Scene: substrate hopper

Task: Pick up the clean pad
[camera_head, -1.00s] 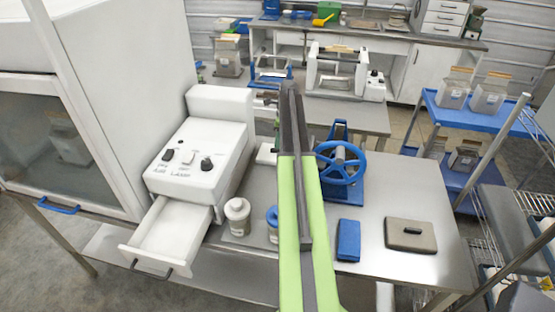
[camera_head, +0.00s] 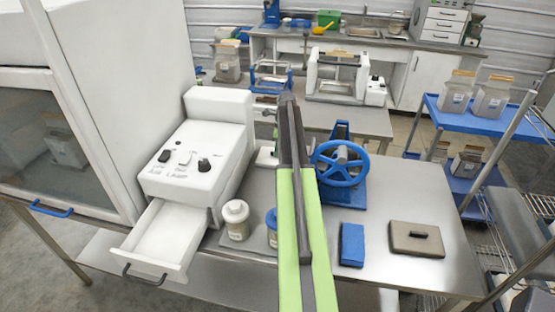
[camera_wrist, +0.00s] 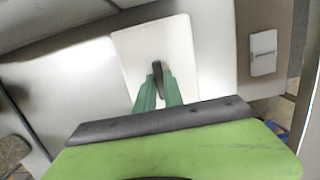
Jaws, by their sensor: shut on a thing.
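The clean pad looks to be a white, flat, square-cornered pad (camera_wrist: 185,45) with a dark upright handle, in the wrist view. My gripper (camera_wrist: 159,80) has green fingers shut on that dark handle, with the white pad beyond them. In the head view a small part of a white thing (camera_head: 267,157), likely the same pad, shows left of my arm. My arm hides the rest, and the fingertips are not clear there. I cannot tell whether the pad touches the table.
A blue handwheel (camera_head: 341,184), a blue block (camera_head: 352,245) and a brown pad with a dark handle (camera_head: 417,239) stand on the steel table (camera_head: 400,190). Left are a white control box (camera_head: 190,160) with an open drawer (camera_head: 160,240) and a white jar (camera_head: 236,220).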

